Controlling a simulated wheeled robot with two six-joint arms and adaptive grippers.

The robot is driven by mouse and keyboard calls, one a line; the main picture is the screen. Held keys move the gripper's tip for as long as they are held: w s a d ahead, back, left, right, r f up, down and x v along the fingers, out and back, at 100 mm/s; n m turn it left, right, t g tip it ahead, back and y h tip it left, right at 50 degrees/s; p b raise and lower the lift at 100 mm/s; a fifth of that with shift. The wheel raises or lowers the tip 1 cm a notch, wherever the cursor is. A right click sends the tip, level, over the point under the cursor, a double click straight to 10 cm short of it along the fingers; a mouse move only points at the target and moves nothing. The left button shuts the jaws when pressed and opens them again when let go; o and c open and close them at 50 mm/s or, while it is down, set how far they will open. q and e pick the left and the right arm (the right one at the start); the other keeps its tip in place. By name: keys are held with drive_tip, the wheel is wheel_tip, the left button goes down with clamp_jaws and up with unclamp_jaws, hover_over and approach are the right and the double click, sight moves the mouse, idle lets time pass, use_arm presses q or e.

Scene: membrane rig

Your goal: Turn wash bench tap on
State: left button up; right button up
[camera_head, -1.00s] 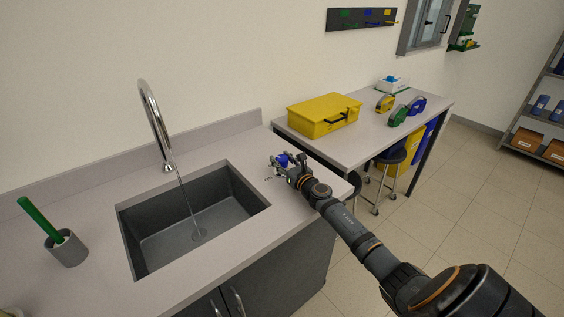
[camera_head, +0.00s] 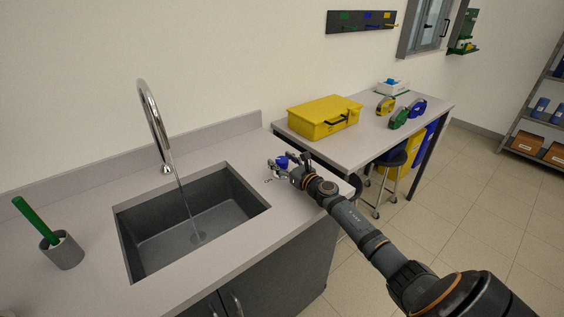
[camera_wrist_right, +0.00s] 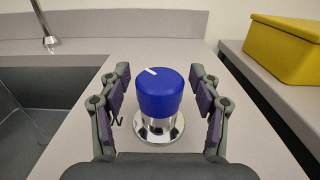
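The wash bench tap (camera_head: 150,112) is a chrome gooseneck spout over the grey sink (camera_head: 135,240). A thin stream of water (camera_head: 186,205) runs from it to the drain. Its blue knob (camera_head: 282,161) stands on a round chrome base on the bench, right of the sink. In the right wrist view the knob (camera_wrist_right: 159,94) is upright, with a white mark on top pointing to the upper left. My right gripper (camera_wrist_right: 160,74) is open, one finger on each side of the knob, with gaps between. It also shows in the head view (camera_head: 290,164). My left gripper is out of view.
A grey cup with a green-handled brush (camera_head: 62,250) stands left of the sink. A yellow case (camera_head: 322,118) and tape measures lie on the table to the right. Stools stand under that table. The bench around the knob is mostly clear.

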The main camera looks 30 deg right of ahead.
sight(282, 159)
drive_tip(key=shift+r, duration=0.1)
wheel_tip(282, 159, up, 10)
drive_tip(key=shift+f, duration=0.1)
idle(0.8)
drive_tip(key=shift+f, duration=0.1)
